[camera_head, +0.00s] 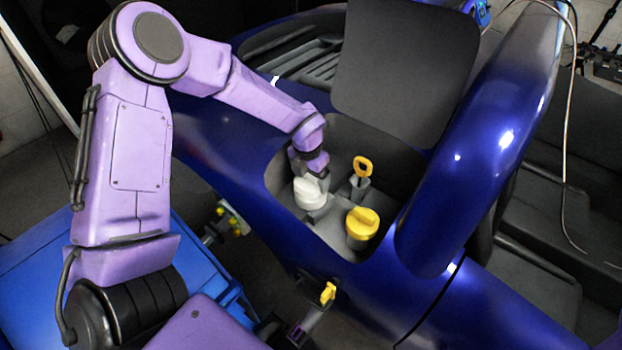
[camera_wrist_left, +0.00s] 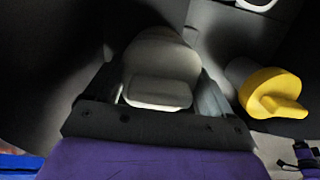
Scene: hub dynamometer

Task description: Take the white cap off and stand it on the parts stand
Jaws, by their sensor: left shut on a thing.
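The white cap (camera_head: 309,192) is in the grey recess of the dark blue bodywork. My left gripper (camera_head: 313,182) comes down on it from above and is shut on it. In the left wrist view the white cap (camera_wrist_left: 160,72) sits between the two dark fingers of my left gripper (camera_wrist_left: 160,95). Whether the cap still touches its seat is hidden. I cannot pick out the parts stand for certain.
A yellow cap (camera_head: 362,223) stands close to the right of the white cap, with a yellow loop handle (camera_head: 363,168) behind it. A dark raised panel (camera_head: 405,70) and a blue curved body part (camera_head: 490,140) bound the recess. A blue surface (camera_head: 205,262) lies at lower left.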

